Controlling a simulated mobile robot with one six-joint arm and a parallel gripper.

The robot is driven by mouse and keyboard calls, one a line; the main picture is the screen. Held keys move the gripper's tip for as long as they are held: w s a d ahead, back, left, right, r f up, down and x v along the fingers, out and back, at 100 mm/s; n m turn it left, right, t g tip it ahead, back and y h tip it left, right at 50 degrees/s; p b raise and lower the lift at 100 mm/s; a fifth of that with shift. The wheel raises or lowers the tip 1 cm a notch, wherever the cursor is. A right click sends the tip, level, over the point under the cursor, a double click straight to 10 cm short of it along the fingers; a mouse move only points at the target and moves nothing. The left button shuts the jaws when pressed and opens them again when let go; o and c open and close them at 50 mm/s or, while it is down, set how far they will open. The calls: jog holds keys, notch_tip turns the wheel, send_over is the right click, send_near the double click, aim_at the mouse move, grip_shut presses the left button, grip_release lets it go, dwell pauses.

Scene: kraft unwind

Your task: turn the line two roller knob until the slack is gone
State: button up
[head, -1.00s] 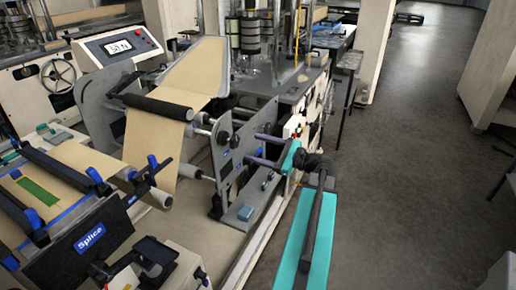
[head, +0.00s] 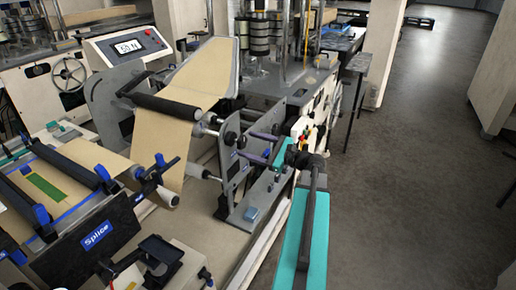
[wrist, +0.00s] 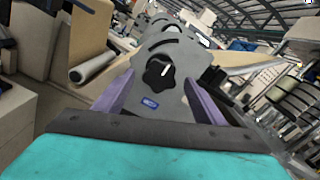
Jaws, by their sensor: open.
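The black lobed knob (wrist: 158,72) with a white pointer line is on a grey side plate (wrist: 145,98) in the wrist view. In the head view a dark knob (head: 230,138) shows on the grey roller stand. My gripper (head: 245,146) is open, its purple fingers pointing at the plate. In the wrist view my gripper (wrist: 160,80) has one finger on each side of the knob, with gaps; contact cannot be told. The brown kraft web (head: 155,140) runs over a black roller (head: 160,105) and hangs down in front of it.
A display box (head: 127,45) shows a number and N, hard to read. A splice table (head: 95,235) with blue clamps stands at the front left. A blue block (head: 251,213) sits on the stand's base. Open grey floor (head: 420,150) lies to the right.

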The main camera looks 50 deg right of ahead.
aim_at(244, 143)
jog(key=shift+x, duration=2.05)
jog(key=shift+c, duration=0.4)
jog(key=c, duration=1)
jog(key=shift+o, duration=0.3)
jog(key=shift+m+p, duration=2.6)
jog(key=shift+p, duration=1.7)
jog(key=shift+m+p, duration=2.2)
jog(key=shift+p, duration=0.85)
jog(key=o, duration=1)
